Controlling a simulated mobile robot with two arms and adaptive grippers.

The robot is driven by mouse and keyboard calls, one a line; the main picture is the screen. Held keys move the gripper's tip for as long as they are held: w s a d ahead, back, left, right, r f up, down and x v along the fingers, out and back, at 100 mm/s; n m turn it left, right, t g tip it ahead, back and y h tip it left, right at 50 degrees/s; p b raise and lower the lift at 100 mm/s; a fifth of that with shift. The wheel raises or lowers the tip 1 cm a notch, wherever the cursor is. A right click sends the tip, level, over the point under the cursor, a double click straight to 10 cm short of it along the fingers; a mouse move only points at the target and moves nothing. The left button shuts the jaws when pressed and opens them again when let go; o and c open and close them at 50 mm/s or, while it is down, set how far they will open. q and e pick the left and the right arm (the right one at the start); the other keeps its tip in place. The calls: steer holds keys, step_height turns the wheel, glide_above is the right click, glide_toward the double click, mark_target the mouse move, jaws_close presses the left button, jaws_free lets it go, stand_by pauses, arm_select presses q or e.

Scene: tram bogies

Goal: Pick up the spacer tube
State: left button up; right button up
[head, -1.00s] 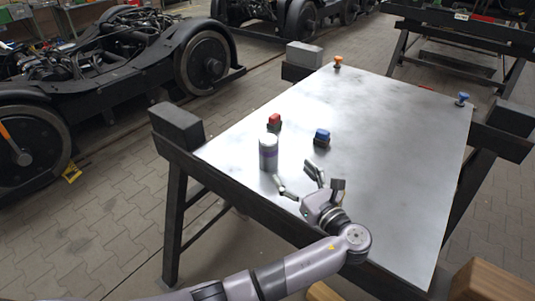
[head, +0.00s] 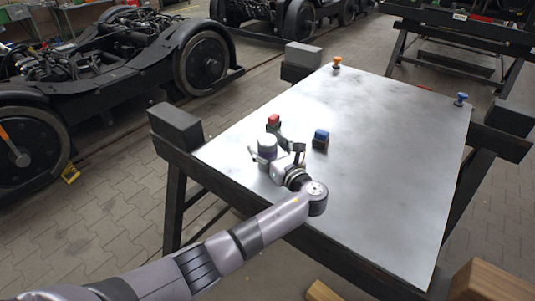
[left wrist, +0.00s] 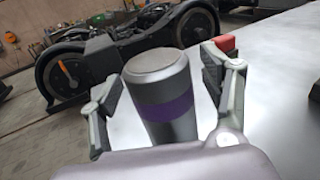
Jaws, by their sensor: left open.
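The spacer tube (head: 266,146) is a grey upright cylinder with a purple band, standing on the metal table top (head: 390,150) near its left edge. In the left wrist view the tube (left wrist: 160,85) stands between the two fingers. My left gripper (head: 270,148) is open around the tube, one finger on each side. In the left wrist view a gap shows at the left finger; whether the right finger touches the tube I cannot tell. The tube's lower part is hidden by the gripper. My right gripper is not in view.
A red-topped block (head: 273,120) stands just behind the tube and a blue one (head: 321,138) to its right. An orange knob (head: 337,62) and a blue knob (head: 461,98) stand at the far edge. The table's right half is clear. A bogie (head: 110,60) stands at the left.

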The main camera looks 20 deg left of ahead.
arm_select(q)
steer(key=shift+c, duration=0.3)
steer(key=c, duration=1.3)
steer(key=shift+r, duration=0.1)
